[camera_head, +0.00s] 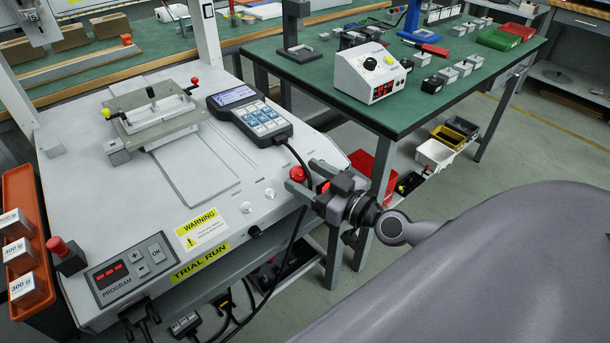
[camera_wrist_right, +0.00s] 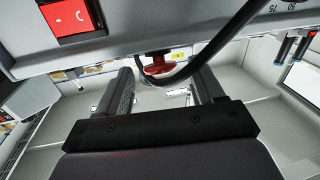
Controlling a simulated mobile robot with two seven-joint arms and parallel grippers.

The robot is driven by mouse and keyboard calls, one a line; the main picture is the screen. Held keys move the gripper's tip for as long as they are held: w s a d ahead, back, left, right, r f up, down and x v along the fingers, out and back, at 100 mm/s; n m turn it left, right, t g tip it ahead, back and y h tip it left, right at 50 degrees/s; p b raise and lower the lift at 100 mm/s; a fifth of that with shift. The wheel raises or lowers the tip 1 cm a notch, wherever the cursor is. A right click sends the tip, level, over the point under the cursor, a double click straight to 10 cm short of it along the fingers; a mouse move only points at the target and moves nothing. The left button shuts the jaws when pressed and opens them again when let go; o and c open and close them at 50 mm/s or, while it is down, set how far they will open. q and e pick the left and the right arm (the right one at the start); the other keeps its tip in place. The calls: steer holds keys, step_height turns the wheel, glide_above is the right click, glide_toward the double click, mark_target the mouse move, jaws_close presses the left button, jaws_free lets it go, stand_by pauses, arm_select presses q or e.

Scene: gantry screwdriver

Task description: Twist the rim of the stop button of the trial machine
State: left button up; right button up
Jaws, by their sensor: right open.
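The trial machine (camera_head: 215,165) is a white sloped console with a yellow TRIAL RUN label. Its red stop button (camera_head: 297,173) is at the right front edge. My right gripper (camera_head: 305,178) is open, with its fingers around or close beside the button; contact cannot be told. In the right wrist view the red button (camera_wrist_right: 158,66) shows between the two open fingers (camera_wrist_right: 165,85), nearer the left one and beyond their tips. A black cable loops close by it. My left gripper is not in view.
A handheld keypad (camera_head: 250,113) lies on the console, its black cable running down near the gripper. Another red knob (camera_head: 57,246) stands at the left, beside an orange weight bin (camera_head: 25,230). A green table (camera_head: 410,90) stands behind. A lit red switch (camera_wrist_right: 70,17) is near the gripper.

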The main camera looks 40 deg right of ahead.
steer(key=shift+w+a, duration=0.15)
steer(key=shift+w, duration=0.3)
